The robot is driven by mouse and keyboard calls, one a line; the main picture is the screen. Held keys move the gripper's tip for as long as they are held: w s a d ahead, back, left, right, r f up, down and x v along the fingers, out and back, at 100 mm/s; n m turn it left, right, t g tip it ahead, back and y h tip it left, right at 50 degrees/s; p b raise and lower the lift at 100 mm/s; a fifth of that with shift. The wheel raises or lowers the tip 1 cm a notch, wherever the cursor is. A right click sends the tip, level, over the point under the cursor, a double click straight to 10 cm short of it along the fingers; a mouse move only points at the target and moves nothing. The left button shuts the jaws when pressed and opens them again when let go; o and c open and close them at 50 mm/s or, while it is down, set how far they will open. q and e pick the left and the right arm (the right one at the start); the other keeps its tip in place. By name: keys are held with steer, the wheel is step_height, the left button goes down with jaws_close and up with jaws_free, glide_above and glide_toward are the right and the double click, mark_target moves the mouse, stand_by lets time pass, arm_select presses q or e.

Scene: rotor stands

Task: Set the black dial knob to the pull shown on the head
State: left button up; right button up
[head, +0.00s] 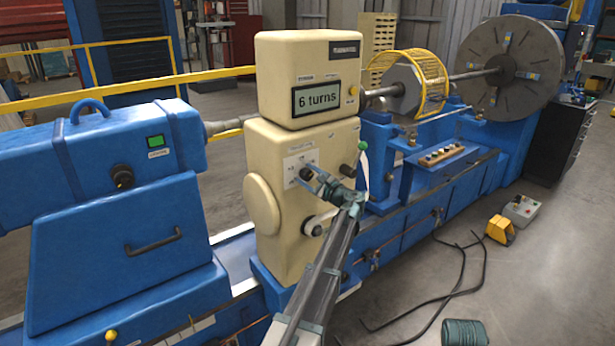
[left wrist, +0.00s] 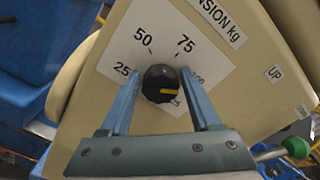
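The black dial knob (left wrist: 160,84) sits on a white scale plate (left wrist: 150,20) on the cream machine head (head: 262,150). The scale reads 25, 50, 75 and on, in kg. The knob's yellow mark points right and slightly down in the left wrist view, near partly hidden figures past 75. My left gripper (left wrist: 160,75) is open, its blue fingers on either side of the knob with narrow gaps showing. It also shows in the head view (head: 312,180) at the dial. My right gripper is not in view.
A yellow button (head: 352,90) is beside the display. A yellow cage (head: 425,80) and large disc (head: 510,65) lie farther right. Cables (head: 470,270) lie on the floor.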

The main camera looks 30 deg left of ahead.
arm_select(q)
jaws_close()
steer(key=shift+n, duration=0.4)
steer(key=n, duration=0.5)
steer(key=shift+f+n, duration=0.1)
steer(key=shift+n, duration=0.2)
steer(key=n, duration=0.5)
steer(key=shift+f, duration=0.1)
steer(key=shift+n, duration=0.3)
steer(key=shift+s, duration=0.1)
steer(key=shift+o, duration=1.9)
jaws_free()
